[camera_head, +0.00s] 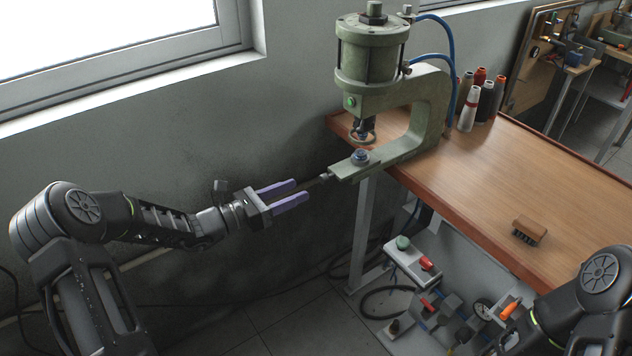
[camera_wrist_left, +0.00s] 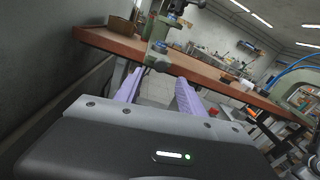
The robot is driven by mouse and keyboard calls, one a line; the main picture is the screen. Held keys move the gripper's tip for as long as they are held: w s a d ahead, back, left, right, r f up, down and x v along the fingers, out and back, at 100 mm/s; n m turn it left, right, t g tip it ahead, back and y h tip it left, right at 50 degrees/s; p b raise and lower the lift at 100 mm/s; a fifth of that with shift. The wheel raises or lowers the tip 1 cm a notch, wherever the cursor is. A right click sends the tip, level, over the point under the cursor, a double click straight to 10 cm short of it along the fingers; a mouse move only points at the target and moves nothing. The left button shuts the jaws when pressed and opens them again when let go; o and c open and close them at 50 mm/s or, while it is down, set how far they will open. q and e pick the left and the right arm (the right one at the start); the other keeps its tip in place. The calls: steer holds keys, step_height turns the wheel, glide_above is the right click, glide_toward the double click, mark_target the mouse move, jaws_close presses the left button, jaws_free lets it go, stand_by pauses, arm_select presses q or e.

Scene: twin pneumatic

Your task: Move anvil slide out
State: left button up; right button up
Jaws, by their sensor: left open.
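The green pneumatic press (camera_head: 425,105) stands at the left end of the wooden table. Its lower arm carries the anvil slide (camera_head: 345,170), with a dark round die (camera_head: 360,157) on top and a thin rod with a small end (camera_head: 322,178) pointing left. My left gripper (camera_head: 301,190) has purple fingers. It is open and empty, just left of the rod. In the left wrist view, the slide's front end (camera_wrist_left: 158,63) shows just beyond and between the open fingertips (camera_wrist_left: 160,77). Contact cannot be told. My right gripper is out of view; only its arm shows at lower right.
The table (camera_head: 500,170) has thread spools (camera_head: 468,113) behind the press and a brown brush (camera_head: 528,231) near its front edge. A pedal unit (camera_head: 410,262) and tools lie below. A grey wall (camera_head: 230,120) stands behind my left arm.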

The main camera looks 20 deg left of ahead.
mark_target(321, 180)
arm_select(q)
steer(key=p+x, duration=0.1)
steer(key=x, duration=0.6)
steer(key=shift+c, duration=0.2)
jaws_close()
stand_by(1.2)
